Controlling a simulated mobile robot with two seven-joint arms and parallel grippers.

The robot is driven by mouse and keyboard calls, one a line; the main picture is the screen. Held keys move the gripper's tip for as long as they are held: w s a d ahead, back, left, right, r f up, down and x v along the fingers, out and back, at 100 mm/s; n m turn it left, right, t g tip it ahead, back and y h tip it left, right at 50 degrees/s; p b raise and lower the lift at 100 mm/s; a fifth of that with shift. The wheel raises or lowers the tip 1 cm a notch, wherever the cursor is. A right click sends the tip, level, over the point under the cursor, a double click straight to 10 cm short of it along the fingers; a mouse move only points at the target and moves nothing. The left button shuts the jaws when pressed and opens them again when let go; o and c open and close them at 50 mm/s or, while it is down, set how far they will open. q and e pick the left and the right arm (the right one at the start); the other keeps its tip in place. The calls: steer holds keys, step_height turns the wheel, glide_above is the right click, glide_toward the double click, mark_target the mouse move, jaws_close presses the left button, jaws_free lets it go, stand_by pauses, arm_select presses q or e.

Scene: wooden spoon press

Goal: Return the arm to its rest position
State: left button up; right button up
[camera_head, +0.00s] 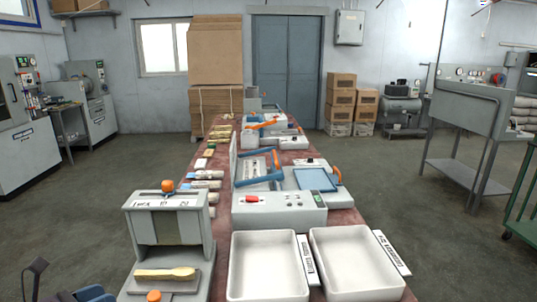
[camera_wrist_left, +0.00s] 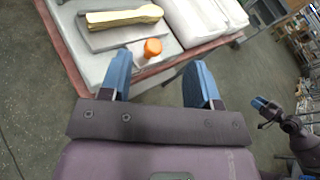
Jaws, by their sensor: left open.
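A pale wooden spoon (camera_head: 165,273) lies on the grey base plate of the press (camera_head: 150,205), at the front left of the table. The spoon (camera_wrist_left: 125,17) also shows at the top of the left wrist view, beside an orange knob (camera_wrist_left: 153,47). My left gripper (camera_wrist_left: 160,80) is open and empty, its blue fingers apart, short of the table edge.
Two white trays (camera_head: 236,280) (camera_head: 316,262) with labels stand right of the press. A grey control box (camera_head: 278,212) and more devices line the long red table behind.

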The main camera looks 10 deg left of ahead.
arm_select(q)
steer(key=s+f+n+t+y, duration=0.15)
steer(key=f+n+y, duration=0.35)
steer(key=n, duration=0.9)
steer(key=s+f+n+y, duration=0.3)
steer(key=f+n, duration=0.3)
steer(key=n, duration=0.8)
steer(key=s+d+f+n+g, duration=0.4)
steer(key=s+d+f+n, duration=0.5)
steer(key=d+f, duration=0.2)
steer(key=shift+s+d+f+h+p, duration=0.15)
steer(key=shift+d+h+p, duration=0.25)
steer(key=shift+d, duration=0.55)
arm_select(e)
steer(key=shift+s+r, duration=0.15)
steer(key=shift+r, duration=0.1)
steer(key=shift+s+d+f, duration=0.15)
steer(key=shift+s+d, duration=0.1)
steer(key=shift+s, duration=0.1)
